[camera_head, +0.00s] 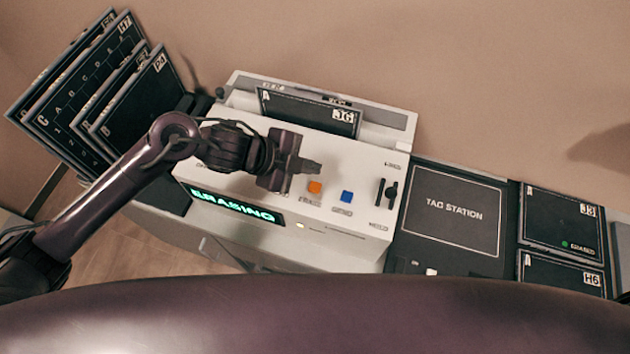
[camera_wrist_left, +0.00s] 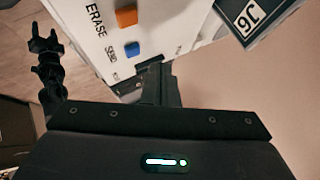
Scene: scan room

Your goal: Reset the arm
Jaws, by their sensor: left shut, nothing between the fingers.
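My left arm comes in from the left in the head view. Its gripper (camera_head: 308,166) is shut and empty, above the white scanner machine (camera_head: 345,185), left of and slightly above the orange button (camera_head: 315,187). A blue button (camera_head: 347,197) is further right. In the left wrist view the shut fingers (camera_wrist_left: 160,84) show below the orange button (camera_wrist_left: 126,17) and blue button (camera_wrist_left: 132,49). The machine's display (camera_head: 236,206) reads "ERASING" in green. A dark plate marked J6 (camera_head: 310,112) stands in the machine's back slot.
Several dark plates (camera_head: 100,95) lean in a rack at the left. A tag station (camera_head: 450,212) lies right of the machine. Plates marked J3 (camera_head: 560,220) and H6 (camera_head: 558,274) lie further right. A black slider (camera_head: 390,195) sits at the machine's right end.

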